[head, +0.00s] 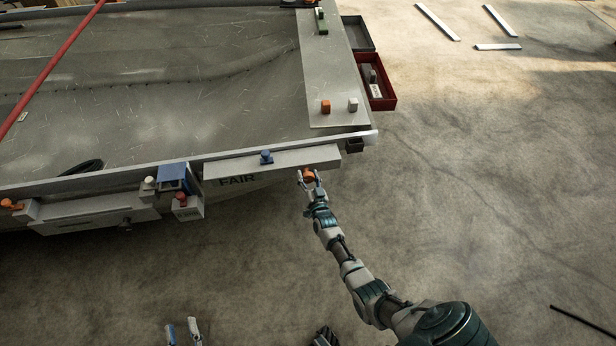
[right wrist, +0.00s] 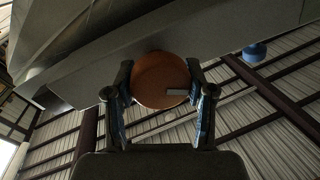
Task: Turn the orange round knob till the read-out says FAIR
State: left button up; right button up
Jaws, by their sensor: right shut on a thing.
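The orange round knob (head: 309,175) is on the front of the pale panel at the hull's near edge. In the right wrist view the knob (right wrist: 158,82) sits between the two fingers, with a pale mark on its face. My right gripper (head: 311,180) is shut on it, one finger at each side; it also fills the middle of the right wrist view (right wrist: 162,95). The read-out (head: 237,181) on the panel's front shows FAIR. My left gripper (head: 183,333) is at the bottom edge, its fingers apart, away from the panel.
A red knob (head: 181,198) and a blue block (head: 173,177) are further left. A red tray (head: 382,90) is beyond the hull corner. The floor at right is mostly clear.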

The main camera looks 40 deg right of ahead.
jog(key=shift+s+a+f, duration=0.15)
jog(key=shift+a+f, duration=0.15)
jog(key=shift+f, duration=0.3)
jog(key=o, duration=1.1)
jog(key=shift+c, duration=0.2)
jog(key=shift+o, duration=0.6)
jog(key=shift+d+r, duration=0.15)
jog(key=shift+r, duration=0.2)
jog(key=v, duration=1.1)
jog(key=shift+s+f, duration=0.15)
jog(key=shift+s, duration=0.2)
jog(key=shift+a, duration=0.25)
